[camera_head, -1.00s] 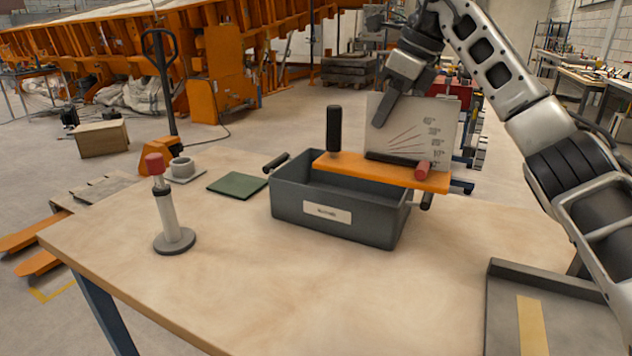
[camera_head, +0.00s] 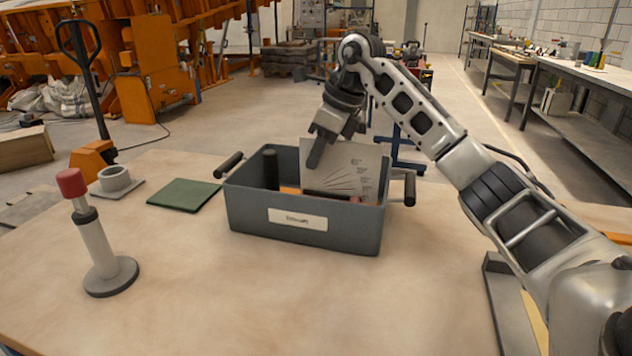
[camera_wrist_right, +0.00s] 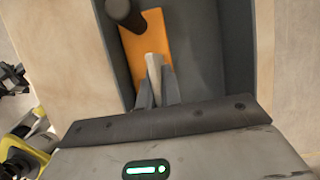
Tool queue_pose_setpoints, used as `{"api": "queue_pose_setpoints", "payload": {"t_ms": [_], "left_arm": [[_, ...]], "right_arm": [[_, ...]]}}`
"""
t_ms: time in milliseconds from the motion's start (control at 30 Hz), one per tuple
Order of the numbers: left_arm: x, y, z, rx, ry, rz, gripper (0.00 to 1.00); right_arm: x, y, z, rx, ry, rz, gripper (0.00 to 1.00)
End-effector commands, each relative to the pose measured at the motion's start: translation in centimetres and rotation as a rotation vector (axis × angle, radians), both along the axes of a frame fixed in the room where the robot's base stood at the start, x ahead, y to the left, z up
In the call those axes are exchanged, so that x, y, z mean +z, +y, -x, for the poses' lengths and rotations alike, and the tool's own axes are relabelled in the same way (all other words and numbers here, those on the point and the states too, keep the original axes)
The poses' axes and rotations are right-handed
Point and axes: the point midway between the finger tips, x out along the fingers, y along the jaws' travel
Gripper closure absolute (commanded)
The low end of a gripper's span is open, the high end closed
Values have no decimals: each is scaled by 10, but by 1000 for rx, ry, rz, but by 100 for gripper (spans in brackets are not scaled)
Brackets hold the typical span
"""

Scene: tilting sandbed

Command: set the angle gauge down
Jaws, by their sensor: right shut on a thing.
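The angle gauge (camera_head: 352,166) has a pale plate with fanned lines, an orange base and a black post. In the head view it is inside the grey bin (camera_head: 350,234), its plate upright and rising above the rim. The bin's front wall hides most of the base. My right gripper (camera_head: 316,158) is above the bin, pointing down, shut on the plate. In the wrist view the fingers (camera_wrist_right: 157,92) clasp the plate's edge above the orange base (camera_wrist_right: 149,38). I cannot tell whether the base touches the bin floor. My left gripper is out of view.
On the wooden table (camera_head: 200,285) stand a red-topped cylinder on a round foot (camera_head: 98,240), a green pad (camera_head: 184,194) and a grey ring (camera_head: 115,181), all left of the bin. A grey tray (camera_head: 505,300) lies at the right, partly behind my arm. The table's front middle is clear.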

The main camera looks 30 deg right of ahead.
Motion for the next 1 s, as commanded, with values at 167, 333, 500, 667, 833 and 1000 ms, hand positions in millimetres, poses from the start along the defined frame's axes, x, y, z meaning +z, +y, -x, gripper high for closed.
{"api": "queue_pose_setpoints", "payload": {"t_ms": [167,333,500,667,833,1000], "left_arm": [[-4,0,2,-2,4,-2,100],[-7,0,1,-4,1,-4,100],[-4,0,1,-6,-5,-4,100],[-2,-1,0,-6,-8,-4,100],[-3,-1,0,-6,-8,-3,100],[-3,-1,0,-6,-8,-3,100]], "right_arm": [[-16,0,0,0,1,-1,100],[-40,0,0,1,-1,0,100],[-46,0,0,1,-4,0,100],[-46,0,0,1,-3,-1,100],[-50,0,0,1,0,0,86],[-50,0,0,1,0,0,72]]}}
